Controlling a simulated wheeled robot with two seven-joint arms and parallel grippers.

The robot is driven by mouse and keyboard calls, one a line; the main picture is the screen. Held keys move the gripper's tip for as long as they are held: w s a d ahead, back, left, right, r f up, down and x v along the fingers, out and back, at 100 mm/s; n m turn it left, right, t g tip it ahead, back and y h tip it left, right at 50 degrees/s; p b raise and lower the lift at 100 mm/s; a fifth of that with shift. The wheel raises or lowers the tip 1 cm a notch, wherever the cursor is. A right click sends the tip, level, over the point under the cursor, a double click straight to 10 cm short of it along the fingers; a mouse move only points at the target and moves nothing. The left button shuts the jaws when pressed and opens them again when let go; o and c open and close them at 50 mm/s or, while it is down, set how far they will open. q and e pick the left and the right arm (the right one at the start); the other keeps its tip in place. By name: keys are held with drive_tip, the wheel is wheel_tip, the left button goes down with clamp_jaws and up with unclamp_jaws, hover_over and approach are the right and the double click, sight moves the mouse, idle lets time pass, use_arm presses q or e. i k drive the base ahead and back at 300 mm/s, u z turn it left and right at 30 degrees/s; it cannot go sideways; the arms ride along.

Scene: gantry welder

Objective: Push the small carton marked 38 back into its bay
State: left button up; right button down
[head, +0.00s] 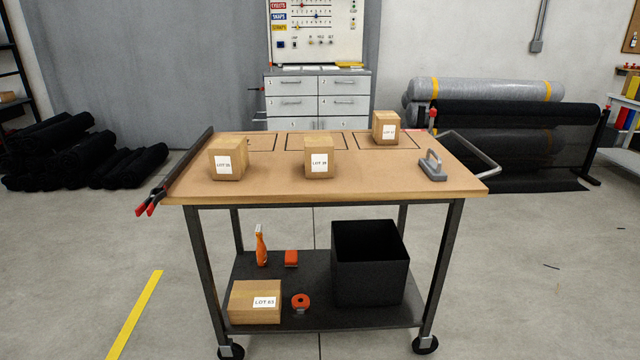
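Three small cardboard cartons stand upright on the wooden cart top (400,180). The middle carton (319,171) has a label that seems to read LOT 38, though the print is small. It stands in front of the middle black-outlined bay (345,142), and its top hides part of the outline. The left carton (222,172) stands in front of the left bay (262,143); its label is hard to read. The right carton (381,132) stands at the back in the right bay (406,146). Neither of my grippers is in view.
A grey-handled block (433,172) sits at the top's right side. A dark rail (188,163) with red-handled clamps (147,206) runs along the left edge. The lower shelf holds a larger carton (251,303) and a black bin (370,275). The front middle of the top is clear.

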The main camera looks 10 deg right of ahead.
sight(319, 147)
drive_tip(key=u, duration=0.5)
drive_tip(key=i, duration=0.75)
drive_tip(key=u, duration=0.3)
